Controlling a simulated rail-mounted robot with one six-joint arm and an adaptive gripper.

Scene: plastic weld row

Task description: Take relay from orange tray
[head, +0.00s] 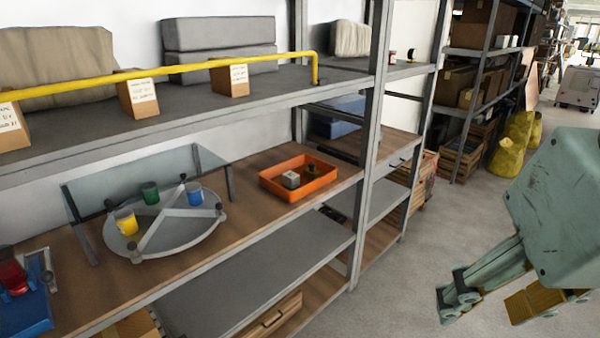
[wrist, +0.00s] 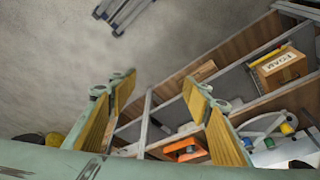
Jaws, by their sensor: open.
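An orange tray (head: 298,179) sits on the wooden middle shelf, near its right end. Inside it are a small pale grey block (head: 291,179) and a small dark piece (head: 311,169); I cannot tell which is the relay. The tray (wrist: 188,143) also shows in the wrist view, low and between my fingers. My gripper (head: 484,303) is at the right of the head view, over the floor and well apart from the tray. In the wrist view its yellow-padded fingers (wrist: 160,128) are spread open with nothing between them.
A grey round divided dish (head: 165,228) with yellow, green and blue cups stands left of the tray, by a clear panel (head: 90,190). A yellow rail (head: 200,66) runs along the shelf above. A rack upright (head: 366,150) stands right of the tray.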

